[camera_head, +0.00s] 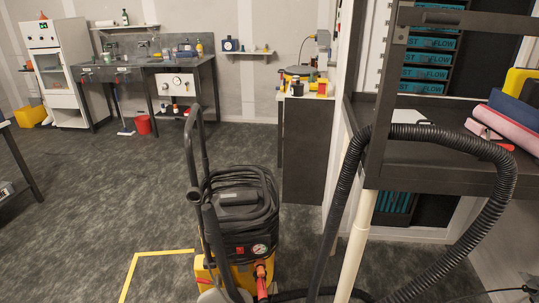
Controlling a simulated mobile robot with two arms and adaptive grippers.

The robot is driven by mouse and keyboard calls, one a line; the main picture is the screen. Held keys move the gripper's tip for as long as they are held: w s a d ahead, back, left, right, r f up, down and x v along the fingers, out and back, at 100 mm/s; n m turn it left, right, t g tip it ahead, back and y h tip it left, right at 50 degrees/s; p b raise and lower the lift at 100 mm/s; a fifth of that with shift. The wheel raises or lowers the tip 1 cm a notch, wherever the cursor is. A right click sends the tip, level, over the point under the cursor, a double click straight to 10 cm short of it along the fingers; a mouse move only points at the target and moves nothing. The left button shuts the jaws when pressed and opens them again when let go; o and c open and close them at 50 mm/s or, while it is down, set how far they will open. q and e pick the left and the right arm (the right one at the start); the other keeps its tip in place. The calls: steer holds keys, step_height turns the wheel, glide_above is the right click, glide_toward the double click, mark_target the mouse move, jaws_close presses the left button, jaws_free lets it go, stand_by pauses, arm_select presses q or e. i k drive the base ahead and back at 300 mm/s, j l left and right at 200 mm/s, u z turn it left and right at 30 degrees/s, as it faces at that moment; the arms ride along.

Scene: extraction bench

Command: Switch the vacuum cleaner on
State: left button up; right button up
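A yellow and black wheeled machine (240,215), which looks like the vacuum cleaner, stands upright on the floor at the lower middle of the head view. A black cable or hose is coiled around its upper part, and a tall black handle (190,150) rises on its left. A round gauge (259,249) and an orange-red fitting (261,275) are on its front. I cannot tell which part is its switch or whether it is on. A black ribbed hose (507,185) arches at the right beside a cream pipe (356,245). Neither of my grippers is in view.
A dark shelf rack (440,178) stands close at the right, with folded cloths (510,122) on it. A dark workbench (150,62) and a white cabinet (55,65) are at the back left. A red bucket (143,125) stands there. The left floor is mostly clear.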

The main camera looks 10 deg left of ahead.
mark_target(239, 250)
steer(key=i+j+u, duration=0.3)
steer(key=j, duration=0.35)
steer(key=i+j+u, duration=0.25)
steer(key=i+j, duration=0.25)
steer(key=j, duration=0.1)
